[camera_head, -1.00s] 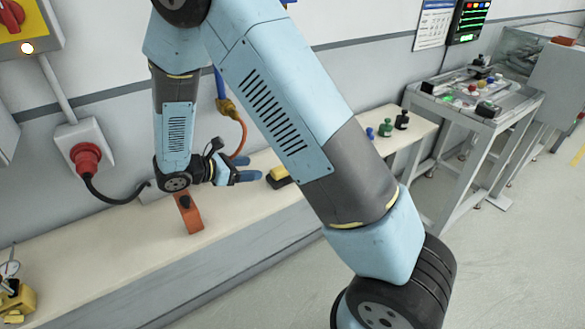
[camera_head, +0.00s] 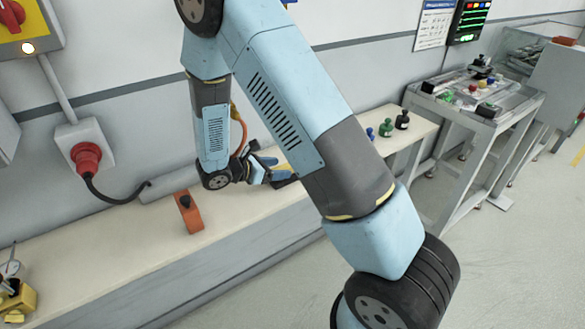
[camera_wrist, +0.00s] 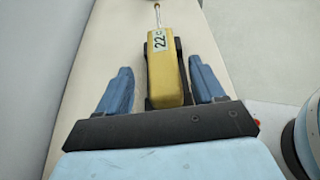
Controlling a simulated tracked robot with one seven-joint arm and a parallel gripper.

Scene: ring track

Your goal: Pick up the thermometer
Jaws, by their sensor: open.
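The thermometer is a yellow, block-like body (camera_wrist: 168,75) with a display reading 22 and a thin metal probe pointing away, seen in the wrist view. It lies on the pale bench. My gripper (camera_wrist: 159,66) is open. Its two blue fingers stand on either side of the thermometer in the wrist view, with a gap on each side. Whether the fingers are down at its height I cannot tell. My gripper also shows in the head view (camera_head: 272,172).
An orange tool (camera_head: 188,212) stands on the bench (camera_head: 110,245) to the left. A yellow dial device (camera_head: 14,296) is at the far left. Small green and black bottles (camera_head: 393,124) stand at the bench's right. A red plug (camera_head: 88,157) with a black cable hangs on the wall.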

